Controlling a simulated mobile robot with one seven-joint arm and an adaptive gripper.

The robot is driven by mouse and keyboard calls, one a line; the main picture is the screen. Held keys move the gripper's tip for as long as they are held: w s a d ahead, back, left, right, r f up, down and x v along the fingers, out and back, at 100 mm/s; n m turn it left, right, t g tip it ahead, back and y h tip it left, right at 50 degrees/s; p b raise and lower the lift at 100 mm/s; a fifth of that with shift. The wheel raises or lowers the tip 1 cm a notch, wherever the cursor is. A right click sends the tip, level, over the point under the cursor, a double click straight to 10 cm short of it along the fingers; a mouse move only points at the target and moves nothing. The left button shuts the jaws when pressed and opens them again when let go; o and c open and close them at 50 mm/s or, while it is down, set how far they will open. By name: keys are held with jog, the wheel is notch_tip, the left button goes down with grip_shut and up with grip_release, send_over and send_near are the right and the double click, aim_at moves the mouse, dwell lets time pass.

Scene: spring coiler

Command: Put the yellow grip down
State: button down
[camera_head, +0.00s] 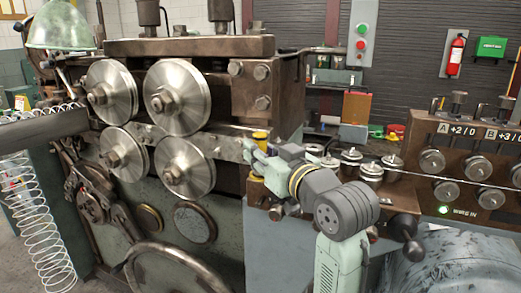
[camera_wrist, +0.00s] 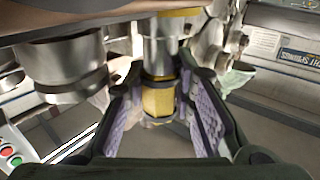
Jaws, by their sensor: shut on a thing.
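The yellow grip (camera_wrist: 157,100) is a short yellow piece with dark bands, below a shiny metal cylinder in the wrist view. My gripper (camera_wrist: 163,82) has its purple-padded fingers on both sides of it and is shut on it. In the head view my gripper (camera_head: 259,156) reaches left to the front of the machine, beside the rollers. A yellow-topped part (camera_head: 260,135) shows just above the fingers there. The fingers hide most of the held piece in the head view, and I cannot tell whether it rests on anything.
Large steel rollers (camera_head: 178,97) stand left of my gripper. Several small metal rollers (camera_head: 370,171) sit on the ledge to the right, near a brown straightener block (camera_head: 455,150). A handwheel (camera_head: 175,270) is at the lower front. Metal parts crowd the fingers closely.

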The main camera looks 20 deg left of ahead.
jog(key=c, duration=1.3)
grip_release()
jog(key=shift+f, duration=0.1)
jog(key=shift+c, duration=0.2)
jog(key=shift+s+d, duration=0.15)
jog(key=shift+d, duration=0.1)
jog(key=b+v, duration=0.2)
jog(key=v, duration=0.9)
jog(key=shift+s, duration=0.25)
jog(key=shift+d, duration=0.1)
